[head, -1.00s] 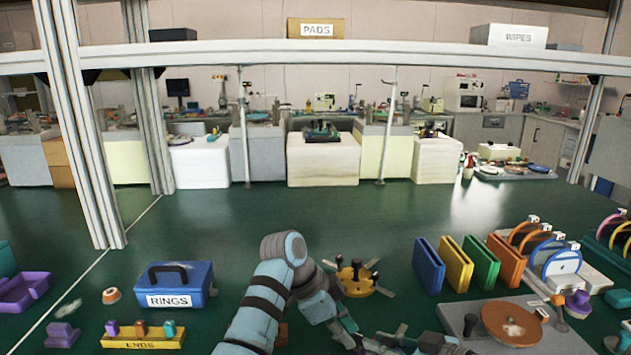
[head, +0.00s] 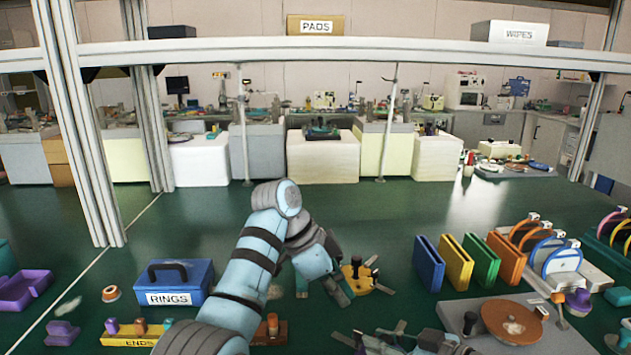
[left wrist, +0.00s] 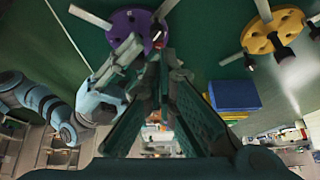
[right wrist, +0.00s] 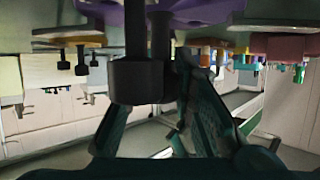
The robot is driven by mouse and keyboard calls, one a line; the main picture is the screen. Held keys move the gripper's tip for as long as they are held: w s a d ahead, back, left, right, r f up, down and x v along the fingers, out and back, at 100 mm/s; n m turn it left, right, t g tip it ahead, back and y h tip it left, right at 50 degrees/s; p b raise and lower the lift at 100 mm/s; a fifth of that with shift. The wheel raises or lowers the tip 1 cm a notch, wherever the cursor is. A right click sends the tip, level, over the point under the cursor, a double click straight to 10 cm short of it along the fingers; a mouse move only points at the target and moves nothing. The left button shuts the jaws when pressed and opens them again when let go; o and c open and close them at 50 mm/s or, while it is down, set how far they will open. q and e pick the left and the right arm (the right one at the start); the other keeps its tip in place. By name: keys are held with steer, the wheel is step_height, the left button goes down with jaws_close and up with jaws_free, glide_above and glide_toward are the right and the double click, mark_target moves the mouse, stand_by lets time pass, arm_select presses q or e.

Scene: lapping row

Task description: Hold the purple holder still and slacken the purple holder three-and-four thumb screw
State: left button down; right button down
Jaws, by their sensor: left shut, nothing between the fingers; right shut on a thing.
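The purple holder (left wrist: 128,24) shows at the top of the left wrist view, with pale bars and dark knobs on it. Its purple underside or edge (right wrist: 190,10) also shows in the right wrist view; I cannot make it out in the head view. My right gripper (right wrist: 165,75) is shut on a dark upright post (right wrist: 138,82) at the holder. Which knob or post this is, I cannot tell for sure. My left gripper (left wrist: 165,62) is shut and empty, close to the holder's near edge; it also shows in the head view (head: 345,293). The three-and-four thumb screw cannot be singled out.
A yellow holder (head: 358,274) stands just right of my left gripper. Blue, yellow, green and orange upright panels (head: 453,265) stand further right, beside a plate with a brown disc (head: 512,322). A blue RINGS box (head: 175,285) and a yellow ENDS rack (head: 140,336) are left.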

mark_target(357, 338)
arm_select(q)
steer(key=f, duration=0.5)
steer(key=w+f, duration=0.1)
steer(key=f, duration=0.2)
steer(key=shift+d+f, duration=0.15)
steer(key=shift+f, duration=0.2)
steer(key=shift+s+d, duration=0.2)
steer(key=shift+d, duration=0.25)
stand_by(0.4)
steer(key=shift+s, duration=0.15)
